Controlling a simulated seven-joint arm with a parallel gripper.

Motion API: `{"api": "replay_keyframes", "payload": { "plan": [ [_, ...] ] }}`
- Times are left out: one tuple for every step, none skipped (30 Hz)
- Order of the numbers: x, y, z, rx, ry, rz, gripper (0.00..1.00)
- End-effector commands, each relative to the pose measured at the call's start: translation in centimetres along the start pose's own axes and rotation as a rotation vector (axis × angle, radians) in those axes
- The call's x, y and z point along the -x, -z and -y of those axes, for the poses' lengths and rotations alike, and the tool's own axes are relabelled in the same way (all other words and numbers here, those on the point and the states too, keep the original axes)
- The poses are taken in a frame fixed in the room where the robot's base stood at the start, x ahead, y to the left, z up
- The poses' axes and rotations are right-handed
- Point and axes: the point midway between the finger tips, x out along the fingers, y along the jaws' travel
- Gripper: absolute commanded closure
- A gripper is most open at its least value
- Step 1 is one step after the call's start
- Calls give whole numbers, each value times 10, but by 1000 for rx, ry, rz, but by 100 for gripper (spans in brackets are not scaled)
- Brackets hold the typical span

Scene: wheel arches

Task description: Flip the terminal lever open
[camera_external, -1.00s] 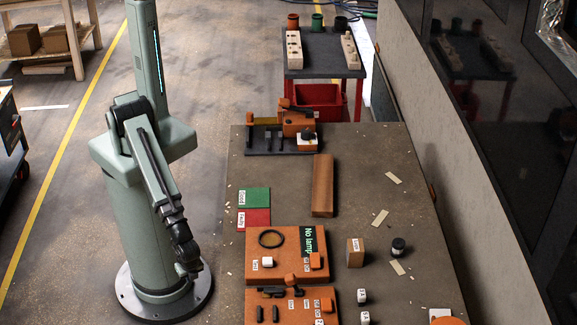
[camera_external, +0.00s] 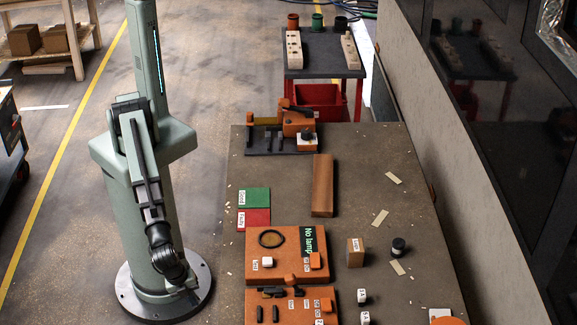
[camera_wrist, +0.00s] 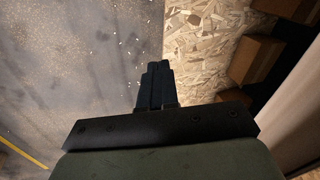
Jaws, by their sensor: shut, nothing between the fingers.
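An orange device with a dark lever-like bar (camera_external: 290,106) stands on a dark base plate (camera_external: 262,147) at the table's far end. A second dark lever-like part (camera_external: 272,292) lies on the near orange box (camera_external: 290,312). I cannot tell which of these is the terminal lever, or whether either is open. My gripper (camera_wrist: 157,68) is shut and empty in the wrist view, its dark fingers together. In the external view my wrist hangs beside my base, left of the table and apart from both devices; the fingers are not clear there.
The brown table (camera_external: 400,210) holds a long wooden block (camera_external: 322,185), green (camera_external: 254,197) and red (camera_external: 256,218) pads, and an orange box (camera_external: 265,272) with a "No lamp" display. A small wooden cube (camera_external: 355,255) and black knob (camera_external: 398,246) stand right. A wall borders the right side.

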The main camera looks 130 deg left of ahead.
Motion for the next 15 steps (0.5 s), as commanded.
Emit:
{"api": "replay_keyframes", "payload": {
  "plan": [
    [12,17,3,-24,24,-23,100],
    [20,24,5,-38,40,-34,100],
    [29,34,8,-59,61,-48,100],
    [36,41,11,-75,78,-59,100],
    [43,49,14,-92,95,-69,100],
    [54,58,17,-117,119,-82,100],
    [62,66,20,-137,140,-91,100],
    [69,73,23,-157,159,-99,100],
    [80,82,29,-186,188,-110,100],
    [88,89,33,-209,212,-116,100],
    [97,96,37,-234,235,-122,100],
    [109,106,43,-270,270,-128,100],
    [118,113,49,-299,298,-130,100],
    [127,120,54,-329,329,-131,100],
    [140,130,64,-377,374,-127,100]
  ]
}}
